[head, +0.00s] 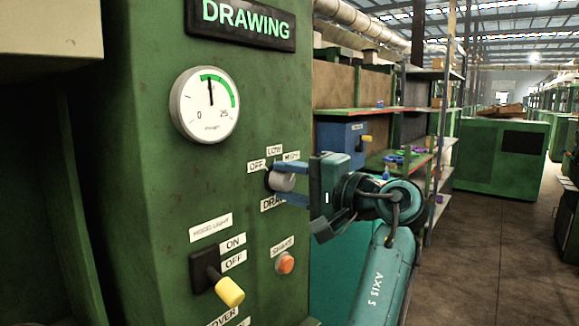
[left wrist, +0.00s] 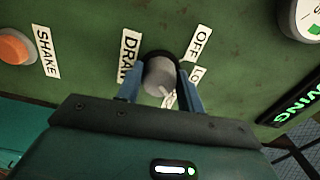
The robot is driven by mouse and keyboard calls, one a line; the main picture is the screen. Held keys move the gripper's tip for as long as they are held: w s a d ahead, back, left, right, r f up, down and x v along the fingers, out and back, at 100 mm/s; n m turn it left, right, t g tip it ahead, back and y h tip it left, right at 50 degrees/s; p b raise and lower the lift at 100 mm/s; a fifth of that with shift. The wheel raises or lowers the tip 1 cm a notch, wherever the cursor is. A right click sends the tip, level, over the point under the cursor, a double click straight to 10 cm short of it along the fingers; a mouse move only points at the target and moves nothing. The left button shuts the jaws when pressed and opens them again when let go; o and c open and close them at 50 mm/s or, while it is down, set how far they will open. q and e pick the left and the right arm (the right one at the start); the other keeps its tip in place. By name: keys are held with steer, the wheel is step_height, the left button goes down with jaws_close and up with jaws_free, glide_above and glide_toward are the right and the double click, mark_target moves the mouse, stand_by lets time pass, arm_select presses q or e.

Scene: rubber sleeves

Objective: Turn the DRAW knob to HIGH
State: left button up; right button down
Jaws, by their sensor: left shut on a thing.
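The grey DRAW knob (head: 282,180) is on the green machine panel, below the OFF (head: 257,165), LOW (head: 274,149) and HIGH (head: 291,156) labels. My left gripper (head: 284,182) is shut on the knob, with one blue finger on either side. In the left wrist view the knob (left wrist: 160,75) sits between the fingers of the gripper (left wrist: 160,85). A pale mark on the knob points toward the lower right there, on the LOW and HIGH side. I cannot tell exactly which label it meets. The HIGH label is partly hidden there. My right gripper is not in view.
A round gauge (head: 205,105) sits above the knob, its needle nearly upright. Below are a yellow-handled ON/OFF lever (head: 229,291) and an orange SHAKE button (head: 286,263). A DRAWING sign (head: 245,20) is lit green. Shelves (head: 438,130) stand behind my arm.

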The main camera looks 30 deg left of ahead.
arm_select(q)
steer(key=shift+m+p, duration=0.45)
steer(key=shift+m, duration=0.15)
steer(key=o, duration=1)
